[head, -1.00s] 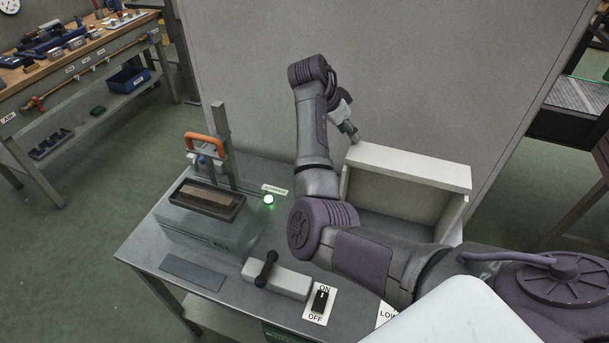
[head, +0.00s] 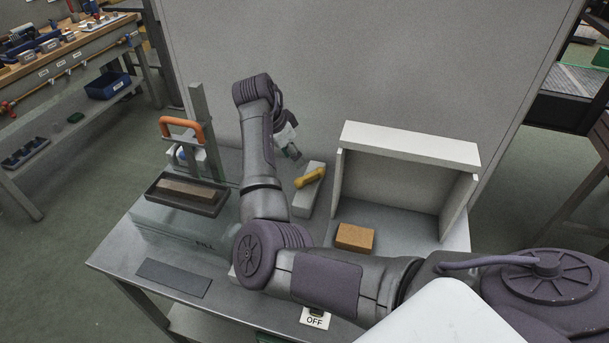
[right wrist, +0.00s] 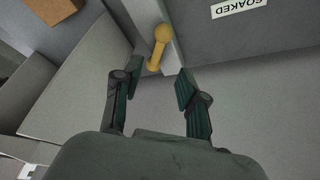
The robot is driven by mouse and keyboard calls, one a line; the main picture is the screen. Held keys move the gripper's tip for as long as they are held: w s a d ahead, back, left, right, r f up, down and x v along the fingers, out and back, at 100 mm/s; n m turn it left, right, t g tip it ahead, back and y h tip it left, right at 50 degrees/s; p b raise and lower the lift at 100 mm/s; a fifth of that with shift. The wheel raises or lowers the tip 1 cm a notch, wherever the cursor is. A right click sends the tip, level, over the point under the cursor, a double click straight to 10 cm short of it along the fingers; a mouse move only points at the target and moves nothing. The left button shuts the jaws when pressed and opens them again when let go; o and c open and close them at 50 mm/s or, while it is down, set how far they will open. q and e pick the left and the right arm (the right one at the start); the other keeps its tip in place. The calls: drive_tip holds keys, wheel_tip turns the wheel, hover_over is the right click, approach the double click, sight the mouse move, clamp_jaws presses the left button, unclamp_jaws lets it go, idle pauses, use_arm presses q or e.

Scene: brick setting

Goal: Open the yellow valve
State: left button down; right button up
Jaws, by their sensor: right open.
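The yellow valve (head: 310,178) is a short yellow handle on a pale grey block (head: 307,200) on the bench, left of the white open box. It lies slanted across the block. In the right wrist view the yellow valve (right wrist: 159,46) shows beyond the fingertips, between their lines and apart from them. My right gripper (head: 293,152) is above and to the left of the valve in the head view, partly hidden by its own wrist. In the right wrist view the right gripper (right wrist: 149,80) is open and empty. My left gripper is not seen.
A white open box (head: 410,146) stands right of the valve, with a brown brick (head: 355,237) in front. A dark tray (head: 217,208) and orange handle (head: 182,124) stand at left. My right arm covers the bench's middle. A wall stands behind.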

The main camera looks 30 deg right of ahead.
sight(306, 176)
drive_tip(key=p+x, duration=0.1)
drive_tip(key=x, duration=0.9)
drive_tip(key=shift+s+d, duration=0.1)
clamp_jaws()
